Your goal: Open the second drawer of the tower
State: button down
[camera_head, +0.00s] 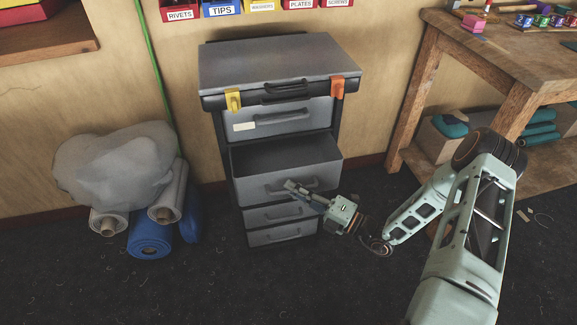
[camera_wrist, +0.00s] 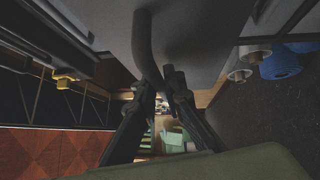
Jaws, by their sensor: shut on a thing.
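The grey drawer tower (camera_head: 280,80) stands against the wall in the head view. The top drawer (camera_head: 265,122) and the two lower drawers (camera_head: 273,216) look shut. My gripper (camera_head: 296,189) is at the front of the second drawer, shut on its handle. In the wrist view the dark curved handle (camera_wrist: 148,50) runs down between my two fingers (camera_wrist: 156,85). The fingers hide part of the handle in the head view.
Rolls, grey (camera_head: 168,195) and blue (camera_head: 151,238), with a grey cloth-like bundle (camera_head: 115,165) stand left of the tower. A wooden workbench (camera_head: 470,65) is at the right. Labelled bins (camera_head: 222,8) hang above. The dark floor in front is mostly clear.

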jog(key=s+d+p, duration=0.2)
jog(key=s+d, duration=0.2)
jog(key=s, duration=0.9)
jog(key=shift+s, duration=0.2)
jog(key=c, duration=2.3)
grip_release()
jog(key=shift+r, duration=0.15)
